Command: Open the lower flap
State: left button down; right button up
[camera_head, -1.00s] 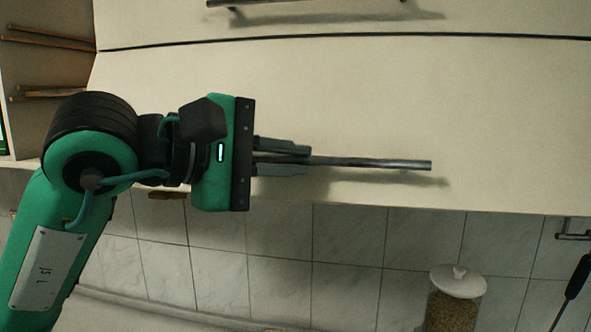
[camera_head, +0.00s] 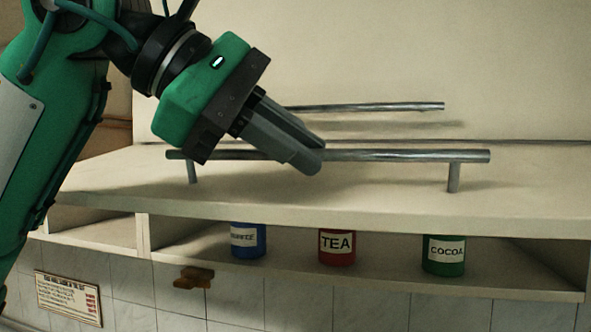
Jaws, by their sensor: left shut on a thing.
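The lower flap (camera_head: 330,195) is a cream panel swung up and tilted outward, with the shelf below it uncovered. Its metal bar handle (camera_head: 420,156) stands off the panel on two posts. My left gripper (camera_head: 306,158) is shut on this bar, left of its middle, and the fingers hide a part of it. My right gripper is not in view.
On the shelf stand a blue canister (camera_head: 248,241), a red TEA canister (camera_head: 337,246) and a green COCOA canister (camera_head: 444,255). The upper flap (camera_head: 500,60) with its own bar (camera_head: 390,107) is close behind the raised flap. A sign (camera_head: 69,298) hangs on the tiles.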

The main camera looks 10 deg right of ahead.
pick_arm(q)
jog(key=shift+w+r+p, duration=0.1)
jog(key=shift+r+p, duration=0.25)
jog(key=shift+r, duration=0.95)
jog(key=c, duration=1.6)
grip_release()
jog(key=shift+o, duration=0.5)
jog(key=shift+w+d, duration=0.15)
jog(key=shift+w, duration=0.15)
jog(key=shift+s, duration=0.2)
